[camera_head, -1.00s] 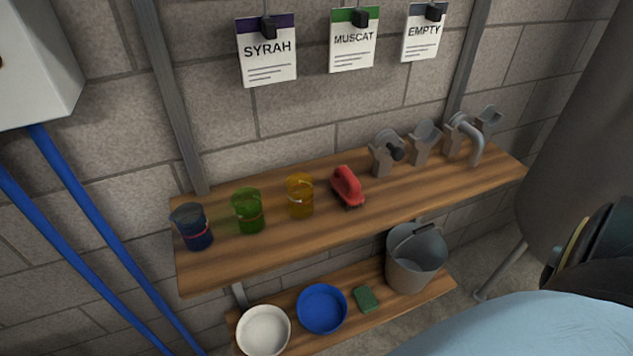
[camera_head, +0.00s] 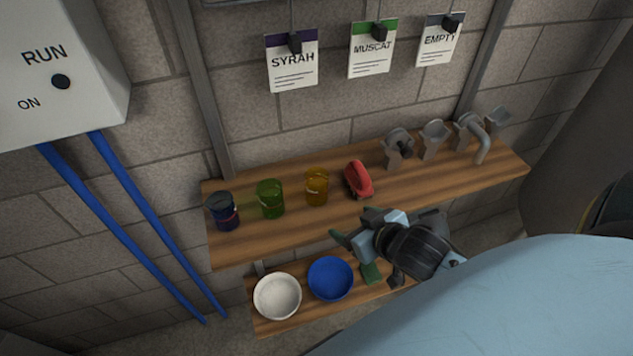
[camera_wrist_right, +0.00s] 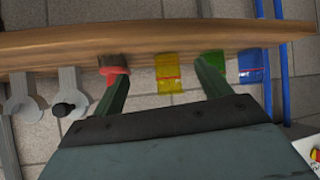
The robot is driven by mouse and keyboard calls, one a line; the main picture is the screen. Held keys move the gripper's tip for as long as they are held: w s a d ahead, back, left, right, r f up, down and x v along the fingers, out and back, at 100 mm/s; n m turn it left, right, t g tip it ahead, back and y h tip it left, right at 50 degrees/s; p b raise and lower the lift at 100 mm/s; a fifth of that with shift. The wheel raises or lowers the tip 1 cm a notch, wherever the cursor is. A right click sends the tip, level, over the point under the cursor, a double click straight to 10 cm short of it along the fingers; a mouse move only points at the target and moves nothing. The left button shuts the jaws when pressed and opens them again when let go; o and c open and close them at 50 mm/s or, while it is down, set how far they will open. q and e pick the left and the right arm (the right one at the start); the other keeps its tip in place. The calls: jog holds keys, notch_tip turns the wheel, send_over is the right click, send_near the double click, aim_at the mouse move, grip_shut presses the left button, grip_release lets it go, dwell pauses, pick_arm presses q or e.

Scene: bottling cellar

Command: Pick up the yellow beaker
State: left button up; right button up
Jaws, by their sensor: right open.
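The yellow beaker (camera_head: 316,187) stands upright on the upper wooden shelf (camera_head: 300,228), between a green beaker (camera_head: 270,199) and a red-handled brush (camera_head: 358,179). My right gripper (camera_head: 352,252) is open and empty, in front of the shelf's front edge, below and to the right of the yellow beaker. In the right wrist view the yellow beaker (camera_wrist_right: 169,72) shows beyond and between the two spread fingers (camera_wrist_right: 162,85), apart from both. My left gripper is not in view.
A dark blue beaker (camera_head: 223,211) stands at the shelf's left end. Grey fittings (camera_head: 432,138) stand at its right end. A lower shelf holds a white bowl (camera_head: 278,296) and a blue bowl (camera_head: 330,278). Blue pipes (camera_head: 130,220) run down the left wall.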

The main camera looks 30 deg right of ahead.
jog(key=w+r+t, duration=0.1)
jog(key=w+d+r+y, duration=0.1)
jog(key=w+r+t+y, duration=0.1)
jog(key=shift+d+r+n+t, duration=0.1)
jog(key=shift+d+n+t, duration=0.2)
jog(key=shift+n, duration=0.1)
send_near(310, 178)
jog(key=w+f, duration=0.1)
jog(key=w, duration=0.2)
jog(key=shift+d+f+y, duration=0.1)
jog(key=shift+f+y, duration=0.2)
jog(key=shift+f, duration=0.1)
jog(key=shift+a+r+x, duration=0.1)
jog(key=shift+r+x, duration=0.05)
jog(key=shift+x, duration=1.3)
jog(key=shift+a+r+x, duration=0.1)
jog(key=shift+x, duration=1.3)
jog(key=shift+w, duration=0.1)
jog(key=c, duration=1.1)
